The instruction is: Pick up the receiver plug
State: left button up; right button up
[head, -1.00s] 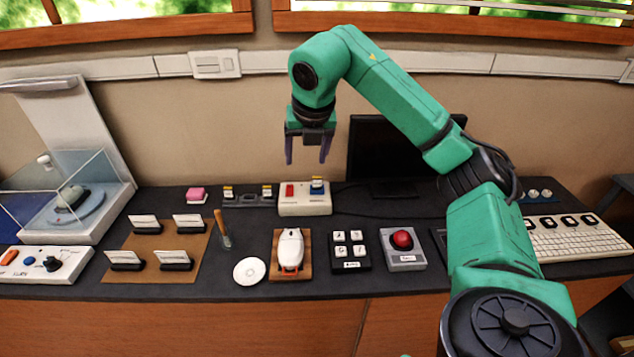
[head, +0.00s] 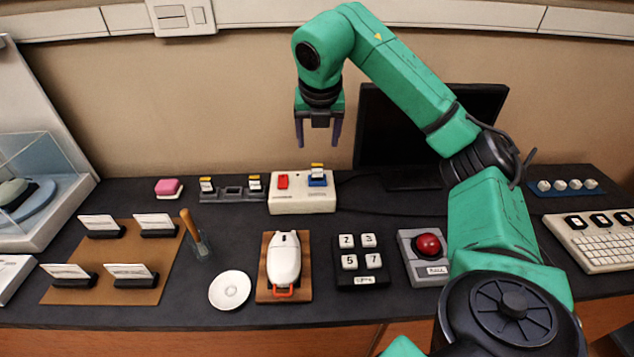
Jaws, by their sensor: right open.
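One plug (head: 318,170) sits in a blue socket on top of a white box (head: 301,205) with a red switch (head: 283,181). Two more, a left plug (head: 206,185) and a right plug (head: 254,184), stand in a dark rack (head: 222,197) left of the box. My right gripper (head: 318,143) is open and empty, pointing down above and apart from the white box. My left gripper is not in view.
A number keypad (head: 359,284), red button (head: 428,245), white disc (head: 230,290) and cup with a wooden-handled tool (head: 199,246) stand nearby. A monitor (head: 385,130) stands behind my right arm.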

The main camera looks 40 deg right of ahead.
aim_at(317, 165)
jog(key=x, duration=0.4)
jog(key=p+x, duration=0.1)
jog(key=x, duration=0.9)
jog(key=shift+w+d+r+p, duration=0.2)
jog(key=shift+d+r+p, duration=0.05)
jog(key=shift+d+p, duration=0.15)
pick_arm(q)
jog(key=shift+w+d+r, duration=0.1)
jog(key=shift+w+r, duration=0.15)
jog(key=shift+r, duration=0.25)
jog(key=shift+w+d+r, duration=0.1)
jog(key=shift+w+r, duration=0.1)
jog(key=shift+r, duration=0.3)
pick_arm(e)
jog(key=shift+a, duration=0.1)
grip_shut()
